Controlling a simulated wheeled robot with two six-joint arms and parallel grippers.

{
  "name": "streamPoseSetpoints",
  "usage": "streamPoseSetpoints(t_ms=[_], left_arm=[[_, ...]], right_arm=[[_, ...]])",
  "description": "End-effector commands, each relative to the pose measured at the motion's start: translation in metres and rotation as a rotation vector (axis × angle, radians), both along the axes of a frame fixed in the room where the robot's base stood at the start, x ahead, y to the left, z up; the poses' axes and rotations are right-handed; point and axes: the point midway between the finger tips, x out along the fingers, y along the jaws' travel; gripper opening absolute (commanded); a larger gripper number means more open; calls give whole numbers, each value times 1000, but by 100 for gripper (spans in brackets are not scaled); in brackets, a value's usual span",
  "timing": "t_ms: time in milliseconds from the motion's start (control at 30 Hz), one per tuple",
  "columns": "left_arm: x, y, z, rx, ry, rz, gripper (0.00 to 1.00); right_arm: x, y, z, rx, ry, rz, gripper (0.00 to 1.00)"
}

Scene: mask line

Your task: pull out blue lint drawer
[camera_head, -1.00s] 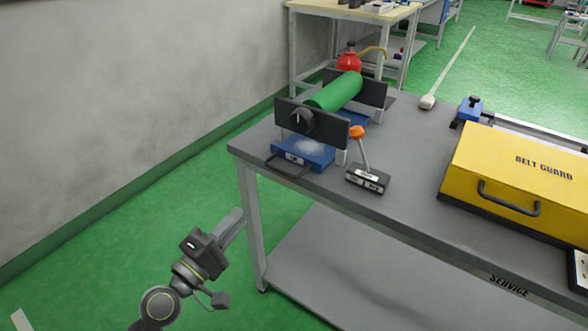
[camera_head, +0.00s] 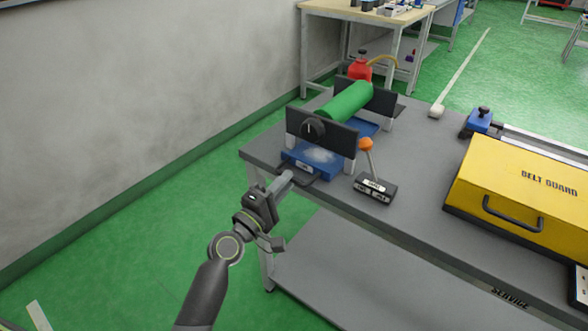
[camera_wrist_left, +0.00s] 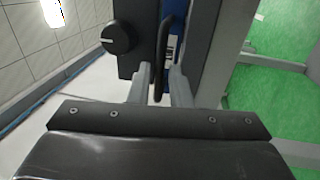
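The blue lint drawer (camera_head: 314,165), with pale lint on it, sits under the green roller (camera_head: 349,102) at the table's near left corner. Its dark handle (camera_head: 307,178) faces the table edge and is partly hidden by my left gripper (camera_head: 287,180). In the left wrist view the dark handle (camera_wrist_left: 162,58) stands between the two fingers of my left gripper (camera_wrist_left: 161,82), with gaps on both sides. The gripper looks open. A strip of blue drawer (camera_wrist_left: 175,48) shows behind the handle. My right gripper is not in view.
A black end plate with a dark knob (camera_head: 312,130) stands above the drawer. An orange-topped lever on a labelled base (camera_head: 375,188) is just right of it. A yellow belt guard (camera_head: 525,187) fills the table's right side. The floor left of the table is clear.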

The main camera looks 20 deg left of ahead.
Motion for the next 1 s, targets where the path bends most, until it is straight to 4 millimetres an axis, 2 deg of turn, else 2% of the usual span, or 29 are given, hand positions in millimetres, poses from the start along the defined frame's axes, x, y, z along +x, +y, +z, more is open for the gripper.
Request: streamPoseSetpoints(t_ms=[100, 300, 633, 800, 1000], left_arm=[[18, -7, 5, -2, -2, 0, 18], [34, -13, 7, -1, -1, 1, 18], [37, -14, 7, 0, 0, 1, 18], [37, -14, 7, 0, 0, 1, 0], [37, -13, 7, 0, 0, 0, 0]], right_arm=[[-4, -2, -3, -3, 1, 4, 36], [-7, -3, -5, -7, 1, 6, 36], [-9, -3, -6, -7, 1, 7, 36], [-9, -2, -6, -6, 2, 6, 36], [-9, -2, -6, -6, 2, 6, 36]])
